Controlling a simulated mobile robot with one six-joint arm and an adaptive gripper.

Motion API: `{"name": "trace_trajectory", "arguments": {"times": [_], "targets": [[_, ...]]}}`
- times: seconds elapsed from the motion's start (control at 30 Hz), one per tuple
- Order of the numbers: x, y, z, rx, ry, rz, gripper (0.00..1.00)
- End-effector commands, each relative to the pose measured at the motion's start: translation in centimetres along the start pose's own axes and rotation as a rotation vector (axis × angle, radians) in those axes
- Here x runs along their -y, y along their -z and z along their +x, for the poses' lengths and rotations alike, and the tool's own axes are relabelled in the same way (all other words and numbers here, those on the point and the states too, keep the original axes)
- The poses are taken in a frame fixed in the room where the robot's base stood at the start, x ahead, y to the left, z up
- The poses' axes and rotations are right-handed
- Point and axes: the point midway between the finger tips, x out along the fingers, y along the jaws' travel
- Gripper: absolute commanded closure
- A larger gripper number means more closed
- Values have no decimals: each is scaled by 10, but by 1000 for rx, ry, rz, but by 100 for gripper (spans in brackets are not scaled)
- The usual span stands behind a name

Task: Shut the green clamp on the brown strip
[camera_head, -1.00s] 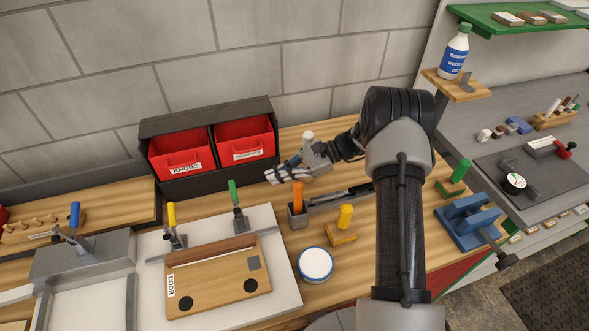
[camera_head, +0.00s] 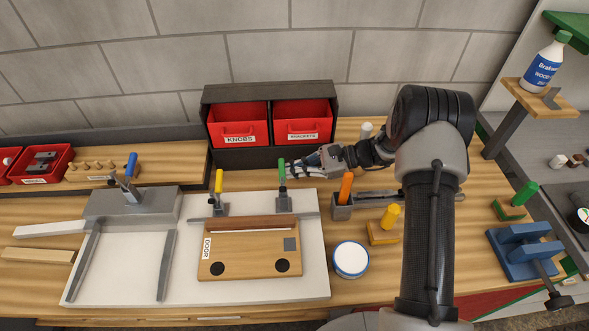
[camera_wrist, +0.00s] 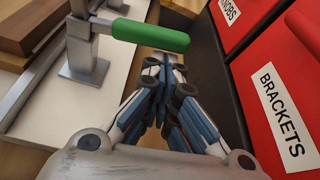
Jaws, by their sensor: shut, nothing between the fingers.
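The green clamp (camera_head: 284,200) stands on the white board behind the door panel, with its green handle (camera_head: 282,171) pointing up. In the wrist view the green handle (camera_wrist: 150,36) lies just beyond my fingertips. The brown strip (camera_head: 252,224) lies along the back edge of the wooden door panel (camera_head: 240,258), left of and in front of the green clamp. My gripper (camera_head: 292,172) is just right of the green handle, its fingers shut together and empty in the wrist view (camera_wrist: 165,75). I cannot tell whether they touch the handle.
A yellow-handled clamp (camera_head: 219,203) stands left of the green one. Red bins (camera_head: 303,124) in a dark rack rise close behind my gripper. An orange-handled tool in a holder (camera_head: 343,200), a yellow-handled block (camera_head: 382,232) and a round white tin (camera_head: 350,258) stand to the right.

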Motion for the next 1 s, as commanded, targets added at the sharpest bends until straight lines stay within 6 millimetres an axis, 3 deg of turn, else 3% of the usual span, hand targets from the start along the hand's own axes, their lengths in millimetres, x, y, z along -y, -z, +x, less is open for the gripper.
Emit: {"name": "trace_trajectory", "arguments": {"times": [0.67,1.0], "targets": [[3,-10,-4,1,41,-115,100],[5,-31,-12,1,87,-247,100]]}}
